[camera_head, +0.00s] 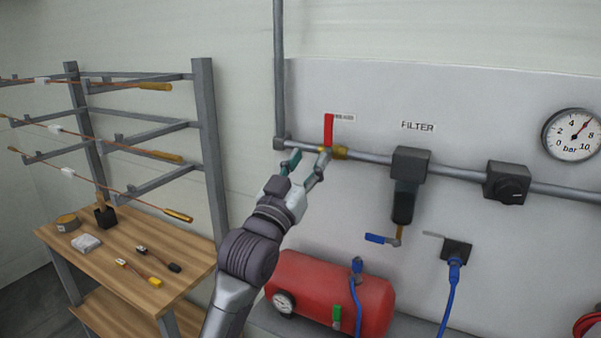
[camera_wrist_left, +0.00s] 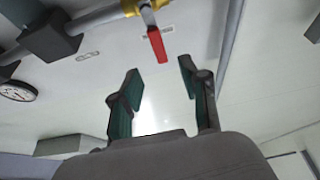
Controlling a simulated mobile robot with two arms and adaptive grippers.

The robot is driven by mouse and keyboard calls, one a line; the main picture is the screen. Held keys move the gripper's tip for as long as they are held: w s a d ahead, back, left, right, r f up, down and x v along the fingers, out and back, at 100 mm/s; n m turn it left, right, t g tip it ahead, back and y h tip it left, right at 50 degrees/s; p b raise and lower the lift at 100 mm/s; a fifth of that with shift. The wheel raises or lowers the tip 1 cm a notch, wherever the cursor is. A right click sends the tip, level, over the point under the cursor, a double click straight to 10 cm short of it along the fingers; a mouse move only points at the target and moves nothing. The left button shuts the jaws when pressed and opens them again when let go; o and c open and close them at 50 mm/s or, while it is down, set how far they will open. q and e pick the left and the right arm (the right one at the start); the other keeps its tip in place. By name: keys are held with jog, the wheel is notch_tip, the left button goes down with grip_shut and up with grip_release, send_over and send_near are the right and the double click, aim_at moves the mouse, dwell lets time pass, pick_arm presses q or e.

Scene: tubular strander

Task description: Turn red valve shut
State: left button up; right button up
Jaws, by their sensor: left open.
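The red valve handle (camera_head: 328,130) stands upright above a brass valve body (camera_head: 340,153) on the grey pipe, across the pipe's line. My left gripper (camera_head: 307,160) is open at the pipe, just below and left of the handle. In the left wrist view the red handle (camera_wrist_left: 157,45) lies ahead of and beyond the two green-padded fingers (camera_wrist_left: 160,85), with nothing between them. The brass body (camera_wrist_left: 135,6) is at the top edge there. I cannot tell from the head view whether a finger touches the pipe. My right gripper is not in view.
The pipe (camera_head: 375,158) runs right past a filter (camera_head: 405,185), a black regulator (camera_head: 507,183) and a pressure gauge (camera_head: 572,134). A red tank (camera_head: 335,290) stands below. A wooden table (camera_head: 150,265) and rack (camera_head: 205,120) stand left. The wall panel above the handle is clear.

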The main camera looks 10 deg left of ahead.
pick_arm(q)
jog(key=shift+v, duration=1.6)
